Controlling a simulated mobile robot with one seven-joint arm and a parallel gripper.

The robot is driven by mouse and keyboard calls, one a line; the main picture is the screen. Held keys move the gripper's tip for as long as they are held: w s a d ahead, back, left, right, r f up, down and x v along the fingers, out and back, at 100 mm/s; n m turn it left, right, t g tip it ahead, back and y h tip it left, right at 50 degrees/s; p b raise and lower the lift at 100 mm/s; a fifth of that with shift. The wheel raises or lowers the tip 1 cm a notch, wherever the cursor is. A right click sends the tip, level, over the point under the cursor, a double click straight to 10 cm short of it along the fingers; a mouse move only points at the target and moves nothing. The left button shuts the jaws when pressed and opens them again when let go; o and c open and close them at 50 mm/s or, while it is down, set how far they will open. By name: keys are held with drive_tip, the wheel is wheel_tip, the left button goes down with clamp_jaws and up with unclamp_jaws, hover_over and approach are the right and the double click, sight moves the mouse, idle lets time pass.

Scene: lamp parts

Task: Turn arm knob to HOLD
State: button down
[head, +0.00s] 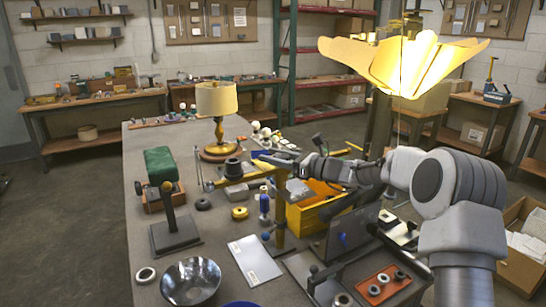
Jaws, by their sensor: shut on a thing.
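My gripper (272,158) is at the end of my grey arm, which reaches in from the right over the workbench (150,225). It is shut at the top of a yellow stand (279,215), where a yellow horizontal arm (238,181) joins the post. The arm knob is between or behind my fingers. It is too small and covered to make out. I cannot read a HOLD mark or tell which way the knob points.
A lit lamp with a wide yellow shade (400,62) hangs at the upper right. A table lamp (217,105) stands behind the stand. A green-topped block (161,165), a metal bowl (190,281), a white sheet (255,261) and a yellow bin (310,215) crowd the bench.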

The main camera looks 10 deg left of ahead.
drive_tip(key=shift+f+m+t+h+b, duration=0.1)
drive_tip(key=shift+m+t+h+b, duration=0.3)
drive_tip(key=shift+b, duration=0.3)
drive_tip(key=t+b, duration=0.1)
drive_tip(key=m+t+h+b, duration=0.1)
drive_tip(key=b, duration=0.1)
drive_tip(key=m+t+b, duration=0.1)
drive_tip(key=b, duration=0.1)
drive_tip(key=shift+w+d+f+h, duration=0.15)
drive_tip(key=shift+w+f+h, duration=0.05)
drive_tip(key=shift+f+h, duration=0.1)
drive_tip(key=m+t+h+b, duration=0.1)
drive_tip(key=b, duration=0.2)
drive_tip(key=m+t+h+b, duration=0.1)
drive_tip(key=b, duration=0.2)
drive_tip(key=shift+w+d+r+t, duration=0.1)
drive_tip(key=shift+w+d+t, duration=0.1)
drive_tip(key=shift+t, duration=0.1)
drive_tip(key=shift+r+m+t+h+b, duration=0.1)
drive_tip(key=shift+m+t+h+b, duration=0.45)
drive_tip(key=shift+b, duration=0.7)
drive_tip(key=shift+w+d+r+m+h+b, duration=0.15)
drive_tip(key=shift+m+h+b, duration=0.1)
drive_tip(key=shift+h+b, duration=0.2)
drive_tip(key=shift+c, duration=1.4)
unclamp_jaws()
